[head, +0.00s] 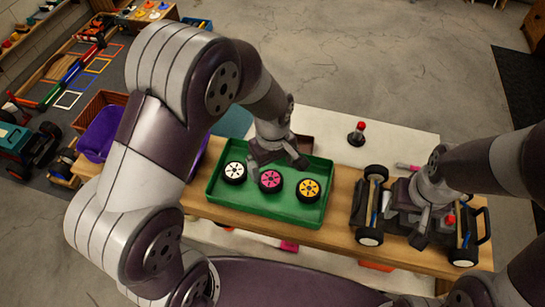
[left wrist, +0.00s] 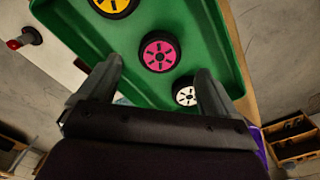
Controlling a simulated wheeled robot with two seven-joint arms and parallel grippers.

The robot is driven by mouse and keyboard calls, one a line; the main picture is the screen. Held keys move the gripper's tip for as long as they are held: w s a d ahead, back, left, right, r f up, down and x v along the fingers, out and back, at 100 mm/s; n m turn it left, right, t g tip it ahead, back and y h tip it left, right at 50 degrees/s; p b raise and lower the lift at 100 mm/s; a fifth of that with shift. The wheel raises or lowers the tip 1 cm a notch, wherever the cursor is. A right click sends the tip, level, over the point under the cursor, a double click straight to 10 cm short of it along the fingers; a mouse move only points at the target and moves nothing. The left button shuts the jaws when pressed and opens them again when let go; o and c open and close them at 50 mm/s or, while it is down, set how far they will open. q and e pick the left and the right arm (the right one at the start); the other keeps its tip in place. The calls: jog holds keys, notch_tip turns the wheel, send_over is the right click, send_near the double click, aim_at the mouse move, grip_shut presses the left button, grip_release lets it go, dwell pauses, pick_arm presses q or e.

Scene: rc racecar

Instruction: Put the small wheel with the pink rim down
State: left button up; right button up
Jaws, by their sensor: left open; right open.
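The small wheel with the pink rim (head: 270,181) lies flat in the green tray (head: 290,214), between the white-rimmed wheel (head: 235,172) and the yellow-rimmed wheel (head: 308,190). In the left wrist view the pink-rimmed wheel (left wrist: 159,51) lies ahead of my left gripper (left wrist: 155,75), whose two fingers are apart with nothing between them. In the head view my left gripper (head: 276,158) is just behind and above the pink-rimmed wheel. My right gripper (head: 432,222) is open over the car chassis (head: 398,218) at the right; its fingertips are partly hard to make out.
The tray and chassis stand on a wooden table (head: 340,238). A red-topped black item (head: 357,134) stands on the white surface behind. A purple bin (head: 101,133) is left of the tray. A red-topped item (head: 449,221) is at the chassis.

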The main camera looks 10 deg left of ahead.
aim_at(270, 182)
pick_arm(q)
notch_tip(270, 182, up, 6)
jog(key=b, duration=0.1)
jog(key=s+a+f+m+t, duration=0.1)
jog(key=s+a+m, duration=0.6)
jog(key=s+m, duration=0.1)
jog(key=shift+a+f+m, duration=0.25)
jog(key=shift+a+m, duration=0.1)
jog(key=shift+m, duration=0.05)
jog(key=shift+s+a, duration=0.1)
jog(key=shift+s, duration=0.05)
